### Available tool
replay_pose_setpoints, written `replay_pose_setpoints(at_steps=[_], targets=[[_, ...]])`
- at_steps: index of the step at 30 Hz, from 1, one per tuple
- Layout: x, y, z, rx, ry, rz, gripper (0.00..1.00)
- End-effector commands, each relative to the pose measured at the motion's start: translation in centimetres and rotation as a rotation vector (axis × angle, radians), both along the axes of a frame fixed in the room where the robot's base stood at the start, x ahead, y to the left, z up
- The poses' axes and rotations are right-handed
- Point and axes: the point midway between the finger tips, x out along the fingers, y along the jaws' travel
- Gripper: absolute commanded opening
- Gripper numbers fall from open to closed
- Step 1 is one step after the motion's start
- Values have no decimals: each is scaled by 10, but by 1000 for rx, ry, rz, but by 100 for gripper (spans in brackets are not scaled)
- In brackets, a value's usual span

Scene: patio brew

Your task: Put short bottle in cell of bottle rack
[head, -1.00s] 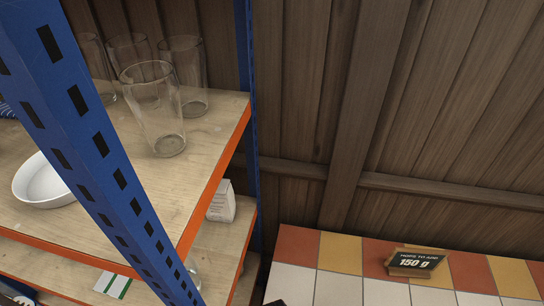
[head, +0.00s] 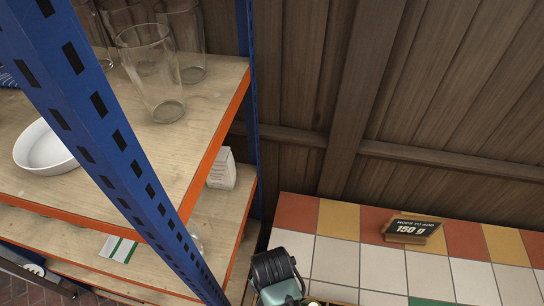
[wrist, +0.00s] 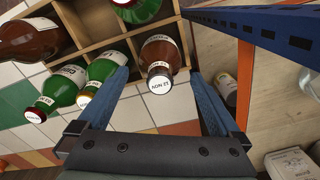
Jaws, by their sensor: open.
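In the wrist view, a brown bottle (wrist: 159,62) with a white cap and pale label stands between the two blue fingers of my gripper (wrist: 158,76). The fingers are spread wide, with visible gaps on both sides of the bottle. This bottle shows in a cell of the wooden bottle rack (wrist: 98,40); its base is hidden. Green bottles (wrist: 64,84) (wrist: 101,70) lie or lean to the left, and another green one (wrist: 145,8) is at the top. A larger brown bottle (wrist: 30,38) is at the upper left. I cannot tell which is the short bottle.
A blue-posted shelf (head: 100,115) with orange edges stands left in the head view, holding glasses (head: 158,85) and a white dish (head: 45,148). Its blue post (wrist: 255,22) is close right of my gripper in the wrist view. A sign (head: 411,230) stands on the tiled counter (head: 385,265).

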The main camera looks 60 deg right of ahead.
Motion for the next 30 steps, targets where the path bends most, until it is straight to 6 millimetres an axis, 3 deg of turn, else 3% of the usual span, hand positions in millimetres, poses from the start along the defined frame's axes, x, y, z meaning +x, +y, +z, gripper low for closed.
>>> replay_pose_setpoints(at_steps=[4, 9, 30], targets=[[1, 0, 26, -2, -3, 0, 100], [0, 0, 41, -1, -1, 0, 100], [0, 0, 44, 0, 0, 0, 100]])
